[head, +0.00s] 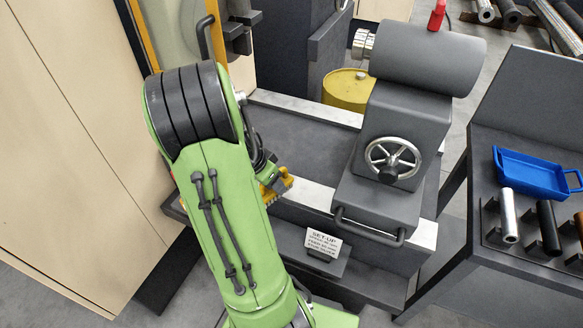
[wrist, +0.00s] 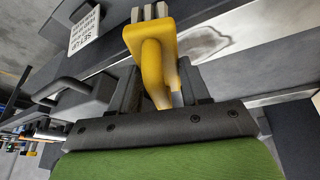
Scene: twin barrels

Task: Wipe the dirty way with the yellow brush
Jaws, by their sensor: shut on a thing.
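My gripper (wrist: 158,75) is shut on the handle of the yellow brush (wrist: 152,46). The brush's grey bristles (wrist: 150,13) point away from my gripper. In the head view the brush (head: 276,187) shows at the front way (head: 310,194), a pale metal strip, while my green arm hides most of my gripper. In the wrist view a dark, ring-like dirty smudge (wrist: 207,41) lies on the pale way (wrist: 245,33), just right of the brush head. I cannot tell whether the bristles touch the way.
A grey tailstock with a handwheel (head: 393,160) stands on the ways to the right. A set-up sign (head: 322,243) stands in front of the bed. The rear way (head: 300,107) runs behind. A yellow barrel (head: 347,90) is at the back, and a bench with a blue tray (head: 537,169) is at the right.

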